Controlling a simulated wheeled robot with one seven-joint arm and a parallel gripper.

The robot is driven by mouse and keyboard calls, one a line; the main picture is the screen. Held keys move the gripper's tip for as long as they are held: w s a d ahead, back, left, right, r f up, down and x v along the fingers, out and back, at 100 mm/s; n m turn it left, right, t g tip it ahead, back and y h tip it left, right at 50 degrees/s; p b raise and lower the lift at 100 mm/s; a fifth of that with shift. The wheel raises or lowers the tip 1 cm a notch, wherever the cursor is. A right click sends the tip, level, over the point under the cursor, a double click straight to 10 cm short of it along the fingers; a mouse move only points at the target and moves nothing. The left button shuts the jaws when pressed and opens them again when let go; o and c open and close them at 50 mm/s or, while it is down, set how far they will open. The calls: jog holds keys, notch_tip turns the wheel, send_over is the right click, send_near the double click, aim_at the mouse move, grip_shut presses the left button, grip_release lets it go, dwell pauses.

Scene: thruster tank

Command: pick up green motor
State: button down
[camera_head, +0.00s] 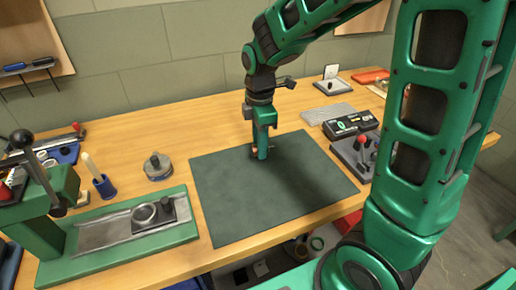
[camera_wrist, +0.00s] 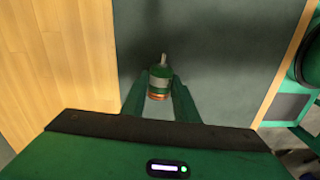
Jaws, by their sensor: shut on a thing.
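The green motor (camera_wrist: 159,79) is a small cylinder with a copper-coloured band at one end and a thin pale shaft at the other. In the wrist view it sits between the two green fingers of my gripper (camera_wrist: 160,95), which are shut on it. In the head view my gripper (camera_head: 262,150) points down at the dark green mat (camera_head: 225,205), near its far edge. There the motor is mostly hidden by the fingers, with only a small copper-coloured spot showing. I cannot tell whether it touches the mat.
A green press with a base plate (camera_head: 120,255) stands at the left. A metal round part (camera_head: 157,165) and a blue cup (camera_head: 104,187) lie left of the mat. A black meter (camera_head: 350,124) and a red-knobbed control box (camera_head: 355,155) stand right. The mat's front is clear.

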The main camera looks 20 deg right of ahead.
jog(key=r, duration=0.3)
jog(key=shift+s+a, duration=0.15)
jog(key=shift+a, duration=0.25)
jog(key=s+a+r, duration=0.5)
jog(key=a+r, duration=0.1)
jog(key=a, duration=0.3)
jog(key=shift+s+r, duration=0.2)
jog(key=shift+s, duration=0.1)
jog(key=shift+a, duration=0.1)
